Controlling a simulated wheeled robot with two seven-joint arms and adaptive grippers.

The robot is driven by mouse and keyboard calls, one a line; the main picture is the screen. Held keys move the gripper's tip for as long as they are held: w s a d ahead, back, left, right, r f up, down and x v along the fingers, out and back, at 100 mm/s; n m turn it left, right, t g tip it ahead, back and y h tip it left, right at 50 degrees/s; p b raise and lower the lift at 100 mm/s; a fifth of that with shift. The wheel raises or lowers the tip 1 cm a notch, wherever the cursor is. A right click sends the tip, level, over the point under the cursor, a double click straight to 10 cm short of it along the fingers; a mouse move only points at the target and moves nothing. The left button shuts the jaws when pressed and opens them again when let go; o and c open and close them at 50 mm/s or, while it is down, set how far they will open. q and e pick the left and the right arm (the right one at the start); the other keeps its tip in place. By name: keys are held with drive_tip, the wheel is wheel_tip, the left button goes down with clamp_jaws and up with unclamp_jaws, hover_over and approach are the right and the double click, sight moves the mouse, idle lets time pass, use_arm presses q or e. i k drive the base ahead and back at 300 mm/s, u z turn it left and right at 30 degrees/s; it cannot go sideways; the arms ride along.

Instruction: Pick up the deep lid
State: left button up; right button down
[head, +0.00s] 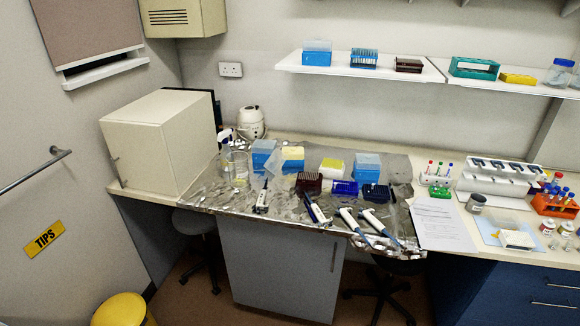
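I cannot tell for sure which thing is the deep lid. A blue tip box (367,168) with a pale translucent top stands on the foil at the right of the box row. Another blue box (263,155) with a similar top stands at the left of the row. Between them are a blue box with a yellowish top (292,160) and a low white box with a yellow top (331,168). In front lie a dark red rack (309,182), a bright blue rack (344,188) and a dark navy tray-like piece (376,194). Neither of my grippers is in view.
Several pipettes (348,221) lie along the foil's front edge. Clear beakers (236,168) stand at the left beside a large cream cabinet (160,140). A paper sheet (440,224), tube racks (553,203) and a pipette stand (497,178) occupy the right. A shelf (360,68) hangs above.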

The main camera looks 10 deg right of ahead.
sight(499, 219)
drive_tip(key=i, duration=1.1)
drive_tip(key=z, duration=0.95)
drive_tip(key=k, duration=0.75)
drive_tip(key=z, duration=0.35)
